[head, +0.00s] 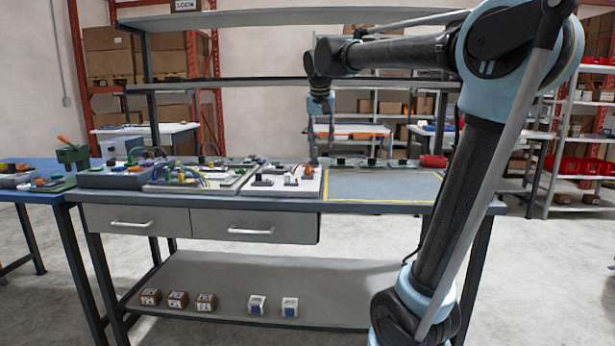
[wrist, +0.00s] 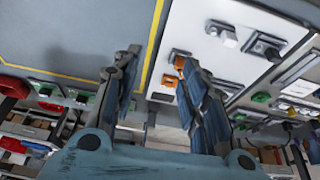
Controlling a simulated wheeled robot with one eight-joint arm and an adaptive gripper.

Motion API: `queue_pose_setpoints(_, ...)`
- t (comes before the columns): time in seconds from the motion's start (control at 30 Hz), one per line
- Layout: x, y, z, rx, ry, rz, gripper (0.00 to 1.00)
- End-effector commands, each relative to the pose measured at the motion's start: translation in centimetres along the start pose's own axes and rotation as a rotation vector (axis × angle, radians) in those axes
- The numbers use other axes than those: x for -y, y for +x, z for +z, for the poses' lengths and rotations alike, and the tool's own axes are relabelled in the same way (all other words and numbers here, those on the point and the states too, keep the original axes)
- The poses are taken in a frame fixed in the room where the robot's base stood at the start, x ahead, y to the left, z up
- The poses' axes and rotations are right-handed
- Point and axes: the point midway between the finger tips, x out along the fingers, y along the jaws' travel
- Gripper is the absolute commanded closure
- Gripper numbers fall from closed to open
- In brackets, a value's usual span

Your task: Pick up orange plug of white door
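The white door panel (head: 258,190) lies on the workbench and carries several grey and dark fittings. It also shows in the wrist view (wrist: 205,60). An orange plug (wrist: 168,81) sits on the panel near its edge, with more orange (wrist: 180,63) beside the right fingertip. The right finger partly covers this area, so I cannot tell whether the orange parts are one piece. In the head view a small orange spot (head: 308,170) shows just below my gripper (head: 313,160). In the wrist view my gripper (wrist: 157,60) is open and empty, its fingers on either side of the panel's edge.
A grey mat with a yellow border (head: 385,185) lies bare to the right of the panel. A grey tray of coloured parts and cables (head: 110,180) stands to the left. A red item (head: 433,161) and several small dark blocks line the bench's back edge.

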Motion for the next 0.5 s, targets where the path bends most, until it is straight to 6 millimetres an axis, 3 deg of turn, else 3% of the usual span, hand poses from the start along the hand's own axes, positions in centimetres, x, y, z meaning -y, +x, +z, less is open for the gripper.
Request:
queue_pose_setpoints(0.03,1.6,-0.6,-1.2,-0.007,-0.002,-0.004,0.6)
queue_pose_setpoints(0.2,4.5,-1.8,-3.6,-0.024,0.005,-0.009,0.6)
queue_pose_setpoints(0.37,5.6,-1.6,-4.3,-0.029,0.008,-0.012,0.6)
queue_pose_setpoints(0.5,5.6,0.3,-4.5,-0.03,0.01,-0.011,0.6)
